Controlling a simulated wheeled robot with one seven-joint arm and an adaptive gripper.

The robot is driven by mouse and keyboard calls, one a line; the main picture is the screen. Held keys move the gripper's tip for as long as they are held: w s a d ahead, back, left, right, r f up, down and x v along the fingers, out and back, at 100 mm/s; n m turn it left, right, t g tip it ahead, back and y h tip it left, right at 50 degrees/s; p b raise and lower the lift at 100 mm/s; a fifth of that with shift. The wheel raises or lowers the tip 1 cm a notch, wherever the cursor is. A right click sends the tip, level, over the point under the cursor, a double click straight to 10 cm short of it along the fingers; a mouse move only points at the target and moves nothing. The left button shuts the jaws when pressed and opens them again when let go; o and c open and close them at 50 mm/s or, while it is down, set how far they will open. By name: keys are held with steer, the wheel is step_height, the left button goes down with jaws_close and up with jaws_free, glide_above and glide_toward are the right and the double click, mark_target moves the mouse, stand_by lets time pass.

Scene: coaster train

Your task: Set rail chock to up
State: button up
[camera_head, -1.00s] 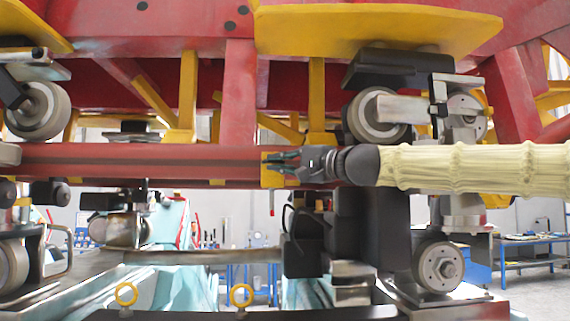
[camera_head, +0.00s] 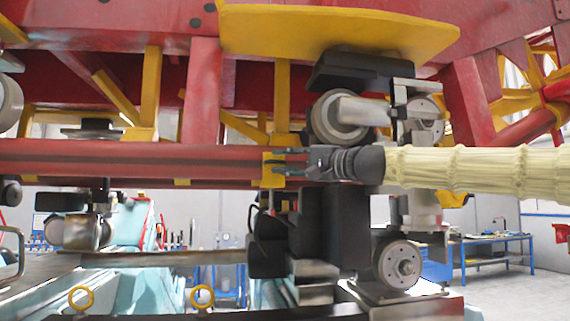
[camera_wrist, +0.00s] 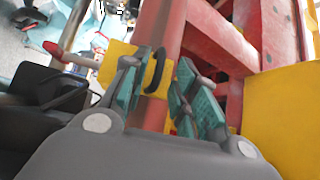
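A yellow bracket (camera_head: 273,169) sits around the long red rail in the head view, with a small red-tipped part hanging below it. It looks like the rail chock, though I cannot be sure. In the wrist view the yellow plate (camera_wrist: 116,62) has a rod with a red end (camera_wrist: 58,52) sticking out to the left. A black loop (camera_wrist: 157,72) stands in front of the rail. My gripper (camera_head: 283,165) is close to the bracket. Its teal finger pads (camera_wrist: 165,60) are apart, with the loop near the left pad; contact is not clear.
The red rail (camera_head: 130,160) runs left from the bracket. Black blocks and a grey wheel (camera_head: 396,264) stand below and right of my gripper. A large yellow plate (camera_head: 340,27) hangs above. A blue workbench (camera_head: 493,252) is far behind at right.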

steer(key=shift+f, duration=0.15)
steer(key=shift+s+d, duration=0.15)
steer(key=shift+d, duration=0.1)
steer(key=v, duration=1.1)
steer(key=shift+d, duration=0.3)
steer(key=shift+s, duration=0.15)
